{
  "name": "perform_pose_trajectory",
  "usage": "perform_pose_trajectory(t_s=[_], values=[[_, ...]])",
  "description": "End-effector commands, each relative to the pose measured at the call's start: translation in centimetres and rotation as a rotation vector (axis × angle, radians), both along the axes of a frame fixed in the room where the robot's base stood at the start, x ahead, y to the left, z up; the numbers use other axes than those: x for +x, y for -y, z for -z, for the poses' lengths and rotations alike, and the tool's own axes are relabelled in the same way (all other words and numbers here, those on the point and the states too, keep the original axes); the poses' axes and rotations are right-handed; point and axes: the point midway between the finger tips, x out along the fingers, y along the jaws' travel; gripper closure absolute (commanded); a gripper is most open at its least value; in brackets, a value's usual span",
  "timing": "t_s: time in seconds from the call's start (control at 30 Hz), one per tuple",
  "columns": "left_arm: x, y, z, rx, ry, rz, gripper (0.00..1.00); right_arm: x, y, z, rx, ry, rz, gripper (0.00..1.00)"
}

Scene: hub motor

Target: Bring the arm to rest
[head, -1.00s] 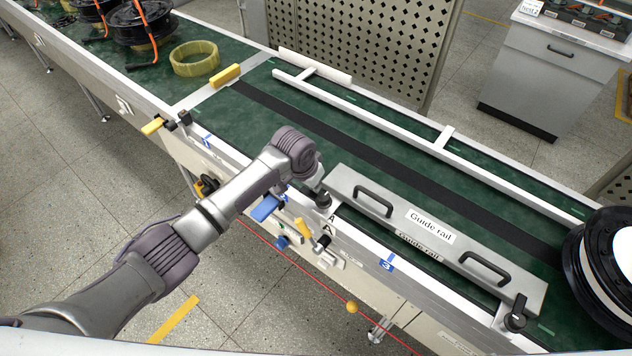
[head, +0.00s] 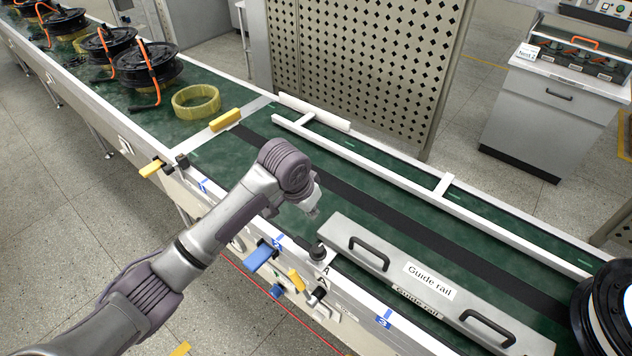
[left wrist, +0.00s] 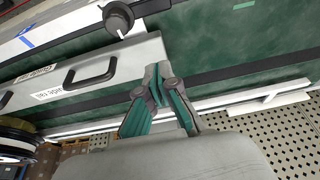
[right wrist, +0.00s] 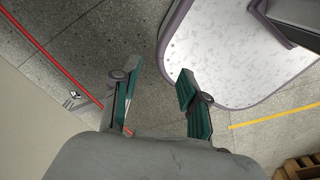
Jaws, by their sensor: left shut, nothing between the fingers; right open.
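My left gripper (head: 312,207) is small in the head view, over the green conveyor belt beside the guide rail's left end. In the left wrist view its teal-padded fingers (left wrist: 158,70) are together with nothing between them. The grey guide rail (head: 395,268), with two black handles, lies along the near side of the belt; it also shows in the left wrist view (left wrist: 117,65). A black knob (head: 318,252) at the rail's left end stands apart from the gripper. My right gripper (right wrist: 158,74) is open and empty above the floor in the right wrist view; the head view does not show it.
A yellow ring (head: 197,101) and several black spools with orange cables stand on the belt at upper left. A black-and-white reel (head: 607,305) is at the right edge. A blue lever (head: 260,257) and a yellow lever (head: 297,280) stick out from the conveyor's front. A perforated panel (head: 365,65) stands behind.

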Motion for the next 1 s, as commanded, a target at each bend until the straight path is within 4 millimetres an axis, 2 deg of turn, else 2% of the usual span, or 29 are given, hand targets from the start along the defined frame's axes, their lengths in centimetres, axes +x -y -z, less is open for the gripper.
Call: perform_pose_trajectory(t_s=[0.17, 0.27, 0.37, 0.47, 0.6, 0.7, 0.8, 1.0], values=[[-0.2, 0.0, 0.0, -0.001, -0.002, 0.000, 1.00, 0.9, 0.3, 0.0, -0.004, 0.012, -0.002, 0.56], [-1.6, 0.2, 1.0, -0.021, -0.009, 0.004, 1.00, 0.9, 0.4, 0.0, -0.005, 0.012, -0.001, 0.56], [-4.7, 0.4, 2.8, -0.059, -0.017, -0.001, 1.00, 0.9, 0.6, 0.0, -0.007, 0.013, -0.002, 0.56], [-8.9, -0.2, 4.7, -0.105, -0.021, -0.032, 1.00, 0.9, 0.8, 0.0, -0.010, 0.013, -0.003, 0.56], [-15.0, -3.0, 6.5, -0.135, -0.020, -0.122, 1.00, 0.9, 1.1, -0.1, -0.012, 0.013, -0.004, 0.56], [-18.5, -5.5, 7.0, -0.126, -0.016, -0.191, 1.00, 0.9, 1.1, -0.1, -0.013, 0.013, -0.004, 0.56], [-21.3, -7.7, 7.1, -0.105, -0.015, -0.246, 1.00, 0.8, 1.1, -0.1, -0.013, 0.012, -0.004, 0.56], [-25.6, -11.4, 7.0, -0.051, -0.015, -0.329, 1.00, 0.8, 1.1, -0.1, -0.012, 0.011, -0.003, 0.56]])
